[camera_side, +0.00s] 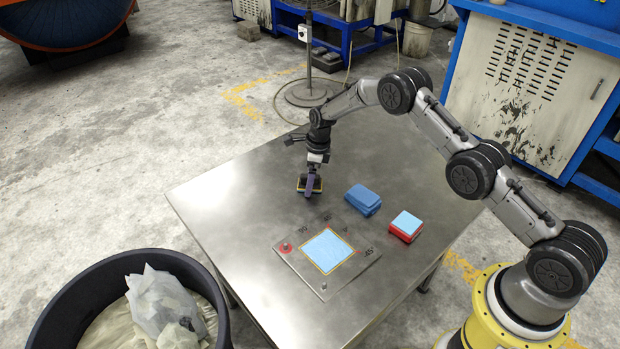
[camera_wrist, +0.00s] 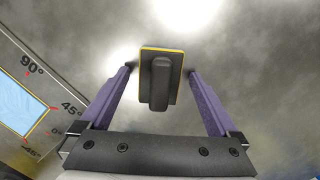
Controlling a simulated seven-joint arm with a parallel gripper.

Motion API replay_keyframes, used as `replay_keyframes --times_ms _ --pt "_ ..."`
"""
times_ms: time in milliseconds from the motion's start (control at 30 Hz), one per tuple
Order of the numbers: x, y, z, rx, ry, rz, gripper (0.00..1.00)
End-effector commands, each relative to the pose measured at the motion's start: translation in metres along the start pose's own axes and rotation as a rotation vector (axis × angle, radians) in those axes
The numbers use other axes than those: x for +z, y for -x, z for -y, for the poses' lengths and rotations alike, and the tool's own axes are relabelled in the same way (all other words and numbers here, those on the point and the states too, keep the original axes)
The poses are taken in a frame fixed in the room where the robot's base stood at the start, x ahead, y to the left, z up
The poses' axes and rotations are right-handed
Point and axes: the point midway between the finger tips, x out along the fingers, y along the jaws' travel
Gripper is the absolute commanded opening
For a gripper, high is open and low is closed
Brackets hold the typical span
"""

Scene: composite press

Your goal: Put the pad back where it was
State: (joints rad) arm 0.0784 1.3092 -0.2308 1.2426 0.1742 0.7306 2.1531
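The pad is a dark plate with a yellow edge and a dark raised handle. It lies on the metal table in the side view (camera_side: 301,185), beyond the marked plate, and in the wrist view (camera_wrist: 175,57) it shows between my fingers. My gripper (camera_side: 312,188) points down at the pad. In the wrist view my gripper (camera_wrist: 160,73) is open, with purple fingers on both sides of the pad and gaps to its handle. The marked plate (camera_side: 290,258) carries angle marks and a light blue square (camera_side: 327,250).
A blue block (camera_side: 362,199) and a red block with a light blue top (camera_side: 403,233) stand right of the marked plate. The table's left part is clear.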

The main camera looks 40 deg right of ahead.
Motion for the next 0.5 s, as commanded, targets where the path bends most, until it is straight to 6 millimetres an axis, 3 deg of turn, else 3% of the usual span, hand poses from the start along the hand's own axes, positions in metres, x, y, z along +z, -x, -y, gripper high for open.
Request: replay_keyframes --times_ms 300,500 --pt "0.0 0.002 0.0 -0.001 0.0 0.0 0.98" --pt "0.001 0.025 0.001 -0.004 0.0 0.003 0.98"
